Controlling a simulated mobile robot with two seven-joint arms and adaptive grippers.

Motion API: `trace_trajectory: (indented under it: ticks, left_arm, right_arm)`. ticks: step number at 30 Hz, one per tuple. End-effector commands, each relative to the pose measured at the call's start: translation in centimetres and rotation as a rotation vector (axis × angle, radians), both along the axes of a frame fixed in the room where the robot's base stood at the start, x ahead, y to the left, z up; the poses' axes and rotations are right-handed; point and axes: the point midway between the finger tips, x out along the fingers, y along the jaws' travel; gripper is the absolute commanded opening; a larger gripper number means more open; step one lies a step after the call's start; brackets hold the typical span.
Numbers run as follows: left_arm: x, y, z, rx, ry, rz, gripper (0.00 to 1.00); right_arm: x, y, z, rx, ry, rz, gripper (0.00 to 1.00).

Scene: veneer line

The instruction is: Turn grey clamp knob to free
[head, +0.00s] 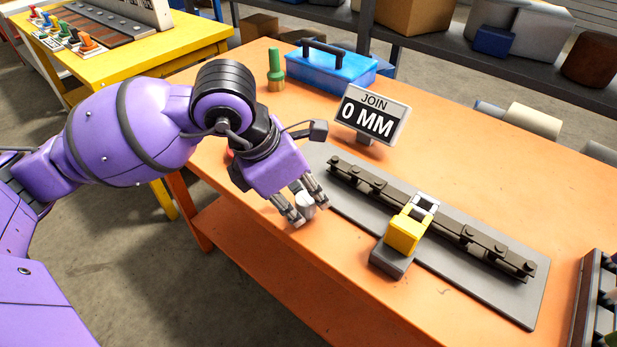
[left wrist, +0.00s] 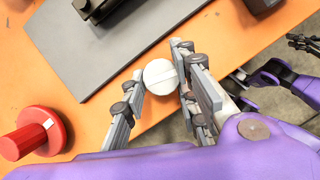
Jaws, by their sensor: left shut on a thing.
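The grey clamp knob (head: 306,203) is round and pale, at the front left end of the grey base plate (head: 470,285). In the left wrist view the knob (left wrist: 160,77) shows a thin line across its face. My left gripper (head: 304,207) is shut on the knob, with a finger on each side of it (left wrist: 158,88). A red knob (left wrist: 30,137) with a white mark stands at the left of that view. My right gripper (left wrist: 303,42) shows dark and small at that view's right edge; its fingers are not clear.
A dark rail (head: 455,229) and a yellow block (head: 404,235) sit on the plate. A sign (head: 373,114) behind reads "JOIN 0 MM". A blue toolbox (head: 325,72) and a green-handled tool (head: 275,70) stand at the back. The orange table's (head: 280,265) front strip is clear.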

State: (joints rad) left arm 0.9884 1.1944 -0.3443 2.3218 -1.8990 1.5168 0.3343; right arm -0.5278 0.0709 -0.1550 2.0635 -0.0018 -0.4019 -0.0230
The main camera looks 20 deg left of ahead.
Motion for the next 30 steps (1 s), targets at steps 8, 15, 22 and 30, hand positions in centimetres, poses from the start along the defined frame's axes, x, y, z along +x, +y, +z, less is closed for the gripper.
trace_trajectory:
  ticks: [8, 15, 22, 30]
  left_arm:
    - [0.41, -0.03, 0.44, -0.004, -0.017, 0.161, 0.01]
    - [0.4, 0.05, 0.47, -0.002, -0.017, 0.225, 0.01]
    - [0.41, 0.1, 0.5, -0.001, -0.017, 0.239, 0.01]
    - [0.43, 0.15, 0.5, 0.001, -0.017, 0.239, 0.28]
  right_arm:
    - [-0.11, 0.06, -0.3, 0.001, 0.003, 0.0, 0.0]
    - [-0.08, 0.09, -0.33, 0.002, 0.002, 0.001, 0.0]
    - [-0.06, 0.11, -0.32, 0.002, 0.002, 0.001, 0.0]
    - [0.02, 0.12, -0.29, 0.002, 0.001, 0.001, 0.0]
